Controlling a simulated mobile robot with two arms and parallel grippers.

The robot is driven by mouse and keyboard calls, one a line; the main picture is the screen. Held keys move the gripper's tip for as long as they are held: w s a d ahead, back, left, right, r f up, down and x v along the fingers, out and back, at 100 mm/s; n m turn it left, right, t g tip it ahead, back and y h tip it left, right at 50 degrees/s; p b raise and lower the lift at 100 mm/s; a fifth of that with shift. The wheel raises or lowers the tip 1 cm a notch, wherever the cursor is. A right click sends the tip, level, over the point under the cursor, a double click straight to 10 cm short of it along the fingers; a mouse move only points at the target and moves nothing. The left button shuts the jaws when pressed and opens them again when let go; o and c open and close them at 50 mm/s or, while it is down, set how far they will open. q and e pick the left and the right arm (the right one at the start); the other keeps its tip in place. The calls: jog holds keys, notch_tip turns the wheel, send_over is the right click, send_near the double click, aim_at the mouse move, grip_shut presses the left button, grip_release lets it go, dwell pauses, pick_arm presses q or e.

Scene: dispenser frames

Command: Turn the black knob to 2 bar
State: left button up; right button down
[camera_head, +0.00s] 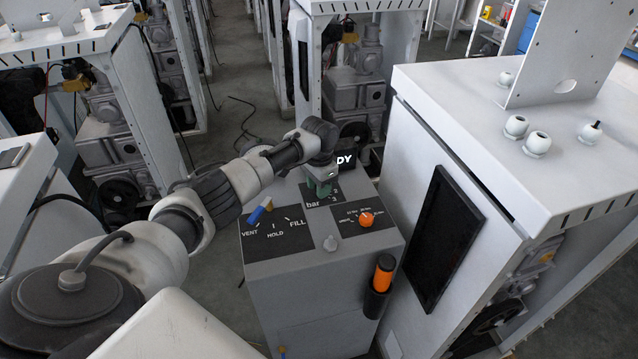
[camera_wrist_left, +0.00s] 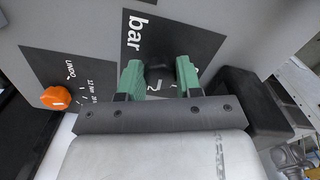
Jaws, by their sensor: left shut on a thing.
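My left gripper (camera_head: 321,187) points down onto the top of the grey dispenser cabinet (camera_head: 318,285), over the black panel marked "bar" (camera_head: 312,203). In the left wrist view, its green fingers (camera_wrist_left: 160,75) are shut around the black knob (camera_wrist_left: 183,66), which is dark against the dark panel (camera_wrist_left: 160,40) and only partly visible. A "2" shows beside the fingers, but the gripper covers much of the scale. I cannot tell which mark the knob points to. My right gripper is not in view.
An orange-and-black handle (camera_head: 381,273) hangs on the front. A white cabinet (camera_head: 480,120) stands close on the right.

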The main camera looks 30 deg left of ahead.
pick_arm(q)
jog(key=shift+w+m, duration=0.1)
jog(key=shift+m, duration=0.4)
jog(key=shift+r, duration=0.1)
jog(key=o, duration=0.9)
notch_tip(320, 180, up, 11)
jog(key=shift+f+b, duration=0.15)
jog(key=shift+b, duration=0.25)
